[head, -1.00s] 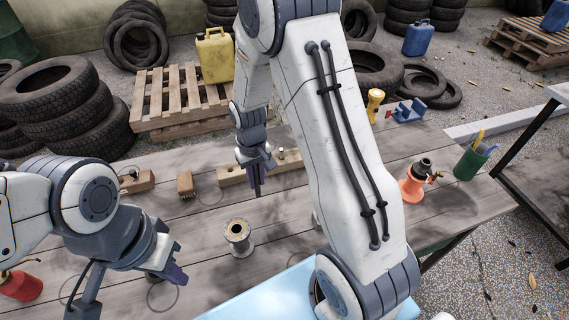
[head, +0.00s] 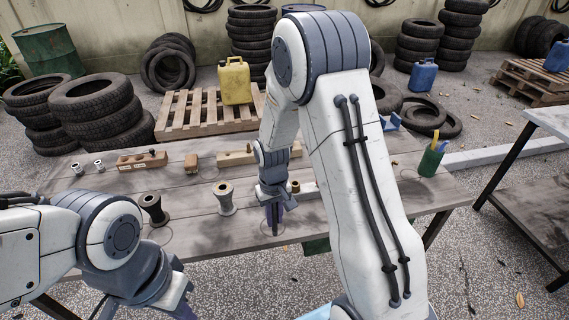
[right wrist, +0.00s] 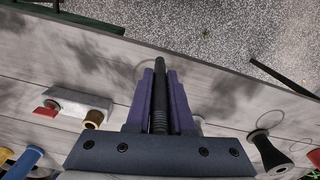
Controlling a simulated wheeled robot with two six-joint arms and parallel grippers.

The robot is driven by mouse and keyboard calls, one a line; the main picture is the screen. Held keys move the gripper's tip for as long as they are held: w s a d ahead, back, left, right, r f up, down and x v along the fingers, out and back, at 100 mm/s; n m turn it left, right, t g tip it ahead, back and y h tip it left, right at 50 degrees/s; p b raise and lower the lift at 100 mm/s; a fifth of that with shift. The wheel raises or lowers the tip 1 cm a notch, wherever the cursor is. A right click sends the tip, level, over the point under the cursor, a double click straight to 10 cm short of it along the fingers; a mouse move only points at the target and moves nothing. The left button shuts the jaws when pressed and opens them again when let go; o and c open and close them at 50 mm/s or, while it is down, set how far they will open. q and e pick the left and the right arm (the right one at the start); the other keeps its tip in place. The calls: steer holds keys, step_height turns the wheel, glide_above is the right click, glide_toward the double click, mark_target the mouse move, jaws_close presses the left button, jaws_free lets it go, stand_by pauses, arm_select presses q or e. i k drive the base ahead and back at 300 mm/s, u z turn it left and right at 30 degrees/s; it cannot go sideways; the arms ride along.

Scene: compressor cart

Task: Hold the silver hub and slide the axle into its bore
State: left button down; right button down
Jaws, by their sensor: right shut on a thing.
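The silver hub (head: 225,200), a pale metal spool with flanged ends, stands upright on the table in the head view. My right gripper (head: 272,217) points down beside it, to its right and apart from it. In the right wrist view, its purple fingers (right wrist: 160,100) are shut on the axle (right wrist: 160,72), a thin dark rod that reaches past the fingertips. My left gripper (head: 178,300) is low at the front left, clear of the hub; its fingers are partly cut off, so its opening is unclear.
A dark spool (head: 151,210) stands left of the silver hub. Wooden blocks (head: 140,161) lie along the back, with two small silver parts (head: 98,165) at the far left. A green cup (head: 431,159) stands at the right end. The table front between my arms is clear.

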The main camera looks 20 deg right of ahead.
mark_target(228, 209)
steer(key=z, duration=0.95)
steer(key=k, duration=0.85)
steer(key=u, duration=0.55)
steer(key=i, duration=1.7)
